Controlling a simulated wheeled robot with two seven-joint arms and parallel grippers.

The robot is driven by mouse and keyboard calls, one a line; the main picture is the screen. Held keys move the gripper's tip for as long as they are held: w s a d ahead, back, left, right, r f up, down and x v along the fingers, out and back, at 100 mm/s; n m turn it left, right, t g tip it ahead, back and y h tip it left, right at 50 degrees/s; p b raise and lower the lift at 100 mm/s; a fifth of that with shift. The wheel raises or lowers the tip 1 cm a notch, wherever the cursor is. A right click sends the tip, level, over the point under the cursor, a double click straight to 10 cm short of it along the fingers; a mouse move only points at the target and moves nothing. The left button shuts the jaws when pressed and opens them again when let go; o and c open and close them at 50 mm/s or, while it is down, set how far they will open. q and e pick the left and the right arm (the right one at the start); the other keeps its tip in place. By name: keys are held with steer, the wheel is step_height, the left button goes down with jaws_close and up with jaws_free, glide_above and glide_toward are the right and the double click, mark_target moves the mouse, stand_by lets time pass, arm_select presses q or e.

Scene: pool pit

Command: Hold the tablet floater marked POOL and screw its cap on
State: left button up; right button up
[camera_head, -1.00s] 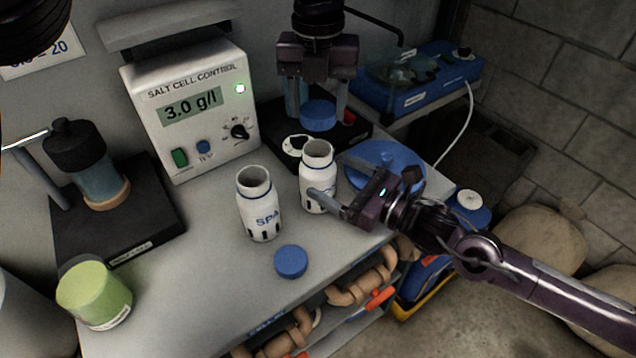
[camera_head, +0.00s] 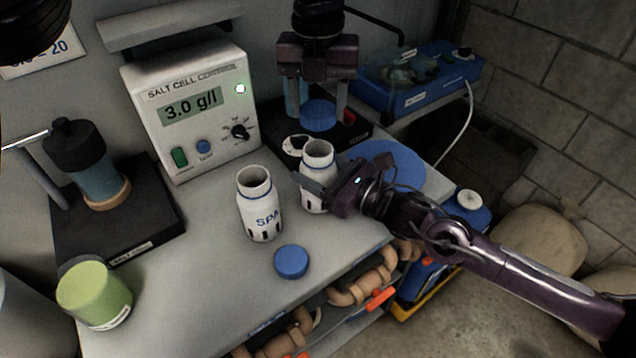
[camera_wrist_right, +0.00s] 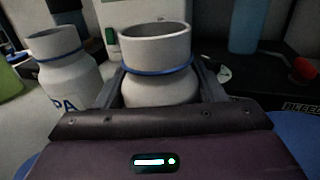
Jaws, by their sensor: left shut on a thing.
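The floater marked SPA (camera_head: 260,205) stands upright and open-topped on the bench. A second white floater (camera_head: 318,165) stands upright just right of it, also uncapped; its marking is hidden. My right gripper (camera_head: 318,192) is open around this second floater, a finger on either side, as the right wrist view shows the floater (camera_wrist_right: 157,75) between the fingers (camera_wrist_right: 160,92). My left gripper (camera_head: 318,108) is shut on a blue cap (camera_head: 318,114) above and behind that floater. Another blue cap (camera_head: 291,261) lies on the bench in front.
The salt cell control box (camera_head: 190,110) stands behind. A black stand with a cylinder (camera_head: 95,175) and a green jar (camera_head: 93,292) are at left. A blue round lid (camera_head: 395,165) lies at right near my right arm.

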mark_target(318, 128)
steer(key=c, duration=0.6)
arm_select(q)
steer(key=shift+f, duration=2.45)
arm_select(e)
steer(key=shift+c, duration=0.2)
arm_select(q)
steer(key=shift+f, duration=0.9)
steer(key=shift+f, duration=0.55)
